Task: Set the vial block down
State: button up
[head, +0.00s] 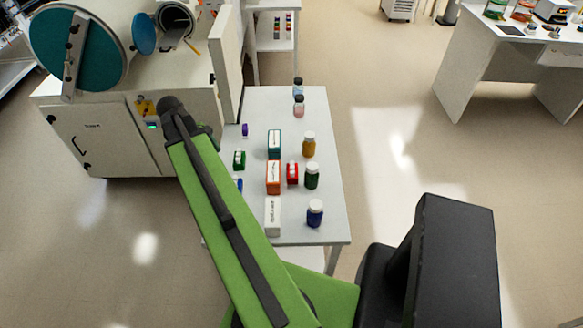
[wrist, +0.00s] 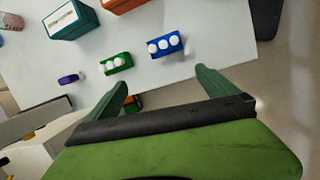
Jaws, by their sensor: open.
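Small blocks holding white-topped vials lie on the white table (head: 265,105). A green vial block (wrist: 117,64) and a blue vial block (wrist: 165,45) stand near the table's edge in the wrist view. The green block also shows in the head view (head: 239,159), and the blue one (head: 239,184) is partly hidden by my arm. A red block (head: 292,174) stands farther in. My gripper (wrist: 162,79) is open, its dark green fingers spread, with nothing held between the tips. The two blocks appear beyond the fingertips, apart from them. Which block the task means, I cannot tell.
Several cartons, such as the teal box (head: 274,144), orange box (head: 273,177) and white box (head: 272,216), stand mid-table. Amber (head: 309,145), green (head: 312,176) and blue (head: 315,213) bottles line the right side. A glovebox (head: 185,80) adjoins the table's left. A purple item (wrist: 69,79) lies near the edge.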

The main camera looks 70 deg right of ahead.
jog(key=n+g, duration=0.1)
jog(key=g, duration=0.1)
send_near(291, 170)
notch_tip(291, 170, up, 5)
jog(key=w+d, duration=0.2)
jog(key=w, duration=0.1)
jog(key=b+x, duration=0.3)
jog(key=x, duration=0.1)
jog(key=b+x, duration=0.4)
jog(key=a+b+x, duration=0.1)
jog(key=b+x, duration=0.2)
jog(key=x, duration=0.1)
jog(key=shift+w+d+f+b, duration=0.1)
jog(key=shift+f+b, duration=0.2)
jog(key=shift+f, duration=0.15)
jog(key=b+x, duration=0.3)
jog(key=a+b+x, duration=0.1)
jog(key=b+x, duration=0.1)
jog(key=shift+d+f, duration=0.1)
jog(key=shift+f, duration=0.1)
jog(key=shift+s+r, duration=0.2)
jog(key=shift+c, duration=0.6)
jog(key=c, duration=1.8)
notch_tip(291, 170, up, 10)
jog(key=p, duration=1)
jog(key=shift+r+p, duration=0.15)
jog(key=shift+p, duration=0.2)
